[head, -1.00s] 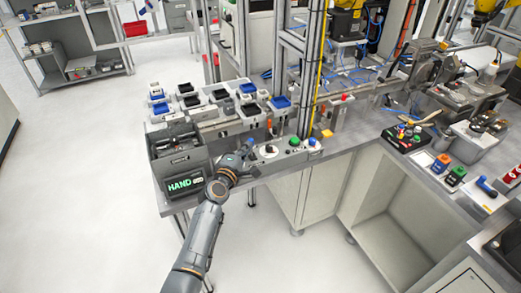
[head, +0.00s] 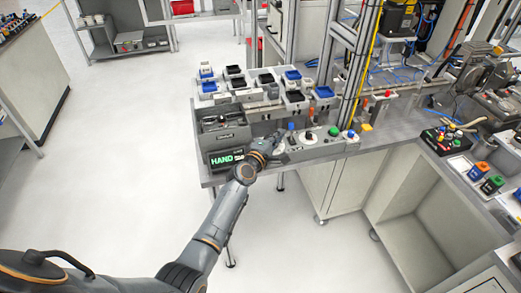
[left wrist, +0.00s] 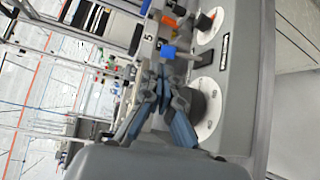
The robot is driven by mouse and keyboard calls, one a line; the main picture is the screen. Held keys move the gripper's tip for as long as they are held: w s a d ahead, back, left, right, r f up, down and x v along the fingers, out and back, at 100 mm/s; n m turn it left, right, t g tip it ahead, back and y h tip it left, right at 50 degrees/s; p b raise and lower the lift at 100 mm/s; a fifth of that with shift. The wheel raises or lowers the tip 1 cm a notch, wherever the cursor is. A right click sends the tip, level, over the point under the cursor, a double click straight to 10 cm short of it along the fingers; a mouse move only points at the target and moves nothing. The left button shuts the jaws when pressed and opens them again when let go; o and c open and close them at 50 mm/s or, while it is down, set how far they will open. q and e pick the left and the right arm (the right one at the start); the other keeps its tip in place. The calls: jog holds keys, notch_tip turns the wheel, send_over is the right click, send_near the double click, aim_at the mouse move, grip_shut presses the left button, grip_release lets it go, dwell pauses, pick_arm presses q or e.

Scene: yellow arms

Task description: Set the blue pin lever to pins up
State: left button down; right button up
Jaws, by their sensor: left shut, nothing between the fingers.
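The blue-capped lever (head: 291,127) stands on the grey control panel at the front edge of the bench. In the left wrist view its blue cap (left wrist: 168,51) sits at the end of a short grey stem, just beyond my fingertips. My left gripper (head: 281,147) is shut and empty, low over the panel beside the lever. In the left wrist view the shut fingers (left wrist: 164,72) lie close to the lever and a round white dial (left wrist: 208,107). I cannot tell whether they touch the lever. The lever's foot is partly hidden. My right gripper is not in view.
An orange-handled lever (head: 309,115), a second white dial (head: 309,138) and a green button (head: 333,132) stand to the right. A grey box with a HAND display (head: 226,158) stands left. Trays with blue and black parts lie behind. The floor in front is clear.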

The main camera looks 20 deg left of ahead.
pick_arm(q)
jog(key=r+v, duration=0.1)
jog(key=v, duration=0.7)
jog(key=shift+s, duration=0.25)
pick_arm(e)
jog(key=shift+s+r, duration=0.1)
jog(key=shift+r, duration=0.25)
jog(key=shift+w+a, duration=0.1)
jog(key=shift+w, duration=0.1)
